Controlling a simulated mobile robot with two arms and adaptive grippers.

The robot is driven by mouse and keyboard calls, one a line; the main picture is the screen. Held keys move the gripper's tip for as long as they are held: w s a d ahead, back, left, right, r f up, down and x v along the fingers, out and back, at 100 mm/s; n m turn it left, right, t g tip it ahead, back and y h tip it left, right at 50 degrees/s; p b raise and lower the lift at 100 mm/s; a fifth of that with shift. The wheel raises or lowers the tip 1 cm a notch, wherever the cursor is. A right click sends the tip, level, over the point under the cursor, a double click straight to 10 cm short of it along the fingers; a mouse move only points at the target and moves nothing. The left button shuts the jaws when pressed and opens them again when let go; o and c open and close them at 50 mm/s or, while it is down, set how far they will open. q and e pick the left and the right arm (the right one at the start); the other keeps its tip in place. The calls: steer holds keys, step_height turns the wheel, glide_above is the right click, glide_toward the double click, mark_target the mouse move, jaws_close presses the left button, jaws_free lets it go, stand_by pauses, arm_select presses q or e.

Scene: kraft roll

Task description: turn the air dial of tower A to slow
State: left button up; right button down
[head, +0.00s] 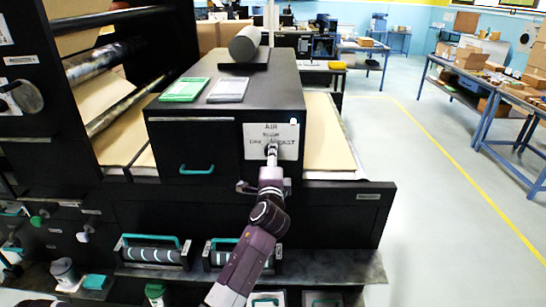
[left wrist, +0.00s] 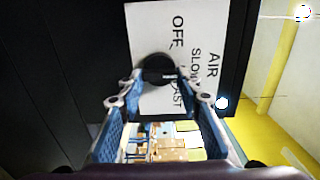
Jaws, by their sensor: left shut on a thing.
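The air dial is a black round knob (left wrist: 155,68) on a white plate (left wrist: 148,28) marked AIR, OFF, SLOW and FAST, seen turned on its side in the left wrist view. In the head view the plate (head: 287,132) is on the front right of a black cabinet (head: 222,137). My left gripper (left wrist: 155,80) has its two blue-padded fingers on either side of the knob and is shut on it; it also shows in the head view (head: 271,150). The fingers partly cover the knob, and I cannot tell which mark it points at.
A green tray-like item (head: 184,90) and a grey one (head: 228,90) lie on the cabinet top near a grey roll (head: 245,43). A teal handle (head: 197,170) is left of the plate. Below are rollers (head: 152,253) with teal handles. The floor at right is clear.

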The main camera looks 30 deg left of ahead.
arm_select(q)
steer(key=shift+a+r, duration=0.1)
steer(key=shift+r, duration=0.15)
steer(key=o, duration=1)
steer(key=shift+o, duration=0.8)
steer(key=shift+w+a+f, duration=0.1)
steer(key=shift+f, duration=0.15)
steer(key=v, duration=1.2)
steer(key=shift+f, duration=0.1)
